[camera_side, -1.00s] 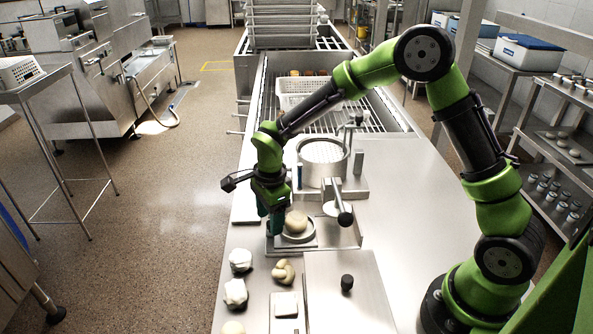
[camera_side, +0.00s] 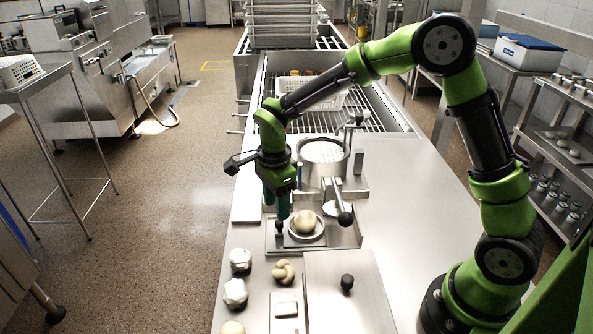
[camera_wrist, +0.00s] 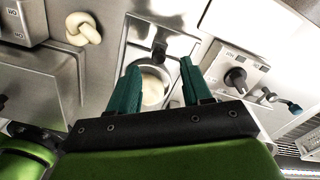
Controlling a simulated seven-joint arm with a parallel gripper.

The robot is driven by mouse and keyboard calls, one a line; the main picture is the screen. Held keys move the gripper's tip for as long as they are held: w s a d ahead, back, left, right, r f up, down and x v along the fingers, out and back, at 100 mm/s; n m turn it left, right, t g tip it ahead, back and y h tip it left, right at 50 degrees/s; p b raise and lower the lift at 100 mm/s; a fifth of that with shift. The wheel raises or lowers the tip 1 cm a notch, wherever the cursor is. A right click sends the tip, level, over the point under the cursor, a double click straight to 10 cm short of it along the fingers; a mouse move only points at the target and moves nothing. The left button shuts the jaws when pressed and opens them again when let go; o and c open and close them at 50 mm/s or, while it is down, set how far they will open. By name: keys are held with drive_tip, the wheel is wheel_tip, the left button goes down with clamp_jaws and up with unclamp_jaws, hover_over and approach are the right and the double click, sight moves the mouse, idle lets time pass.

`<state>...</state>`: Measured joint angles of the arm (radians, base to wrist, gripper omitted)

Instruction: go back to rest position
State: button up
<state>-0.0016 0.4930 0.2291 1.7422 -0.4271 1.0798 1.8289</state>
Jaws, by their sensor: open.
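My gripper (camera_side: 276,218) has green fingers and points down beside the left edge of a small round dish (camera_side: 307,237). The fingers are apart with nothing between them. A pale dough ball (camera_side: 306,221) sits in the dish, on a square metal tray at the front of the pot stand. In the wrist view my gripper (camera_wrist: 160,66) shows both fingers spread, with the dish and pale dough (camera_wrist: 153,92) seen between and beyond them.
A metal pot (camera_side: 323,160) and a black-knobbed lever (camera_side: 345,217) stand close behind and right. A white perforated basket (camera_side: 312,95) stands farther back.

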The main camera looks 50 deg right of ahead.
drive_tip(key=shift+n, duration=0.4)
drive_tip(key=shift+s+a+f+n, duration=0.1)
drive_tip(key=shift+s+f+n, duration=0.05)
drive_tip(key=shift+n, duration=0.45)
drive_tip(key=n, duration=0.1)
drive_tip(key=s+n, duration=0.1)
drive_tip(key=s+r+n, duration=0.1)
drive_tip(key=n, duration=0.1)
drive_tip(key=shift+s+d, duration=0.25)
drive_tip(key=s+d+r+n+t+y, duration=0.1)
drive_tip(key=s+d+r+n+t, duration=0.1)
drive_tip(key=s+r+n, duration=0.3)
drive_tip(key=s+d+r+n+t+y, duration=0.1)
drive_tip(key=s+r+n+t, duration=0.4)
drive_tip(key=s+r, duration=0.5)
drive_tip(key=shift+s+d+r+n, duration=0.35)
drive_tip(key=shift+s+d+n, duration=0.15)
drive_tip(key=shift+s+d, duration=0.05)
